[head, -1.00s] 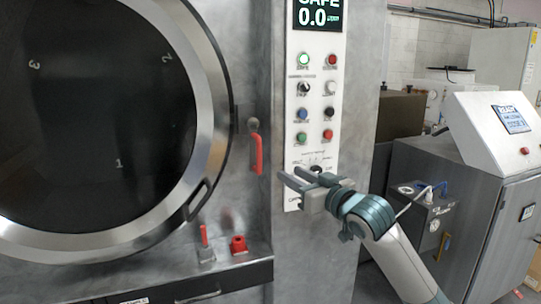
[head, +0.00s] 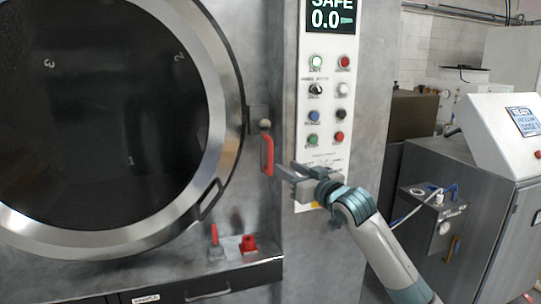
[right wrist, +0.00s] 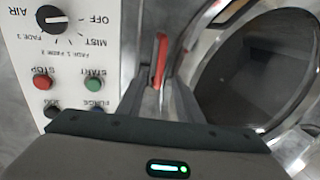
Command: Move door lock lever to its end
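The door lock lever (head: 267,155) is a red handle hanging down from a round pivot on the washer's front, right of the round door. My right gripper (head: 282,172) is just right of the lever's lower end, its fingers pointing left at it. In the right wrist view the red lever (right wrist: 161,60) stands at the fingertips (right wrist: 160,88), which look a little apart. I cannot tell whether they touch the lever. My left gripper is not in view.
The round door (head: 120,130) has a steel rim with a handle (head: 211,199) at lower right. A button panel (head: 328,110) is just right of the lever, behind my gripper. A small red valve (head: 248,243) sits on the ledge below. A steel cabinet (head: 470,200) stands at right.

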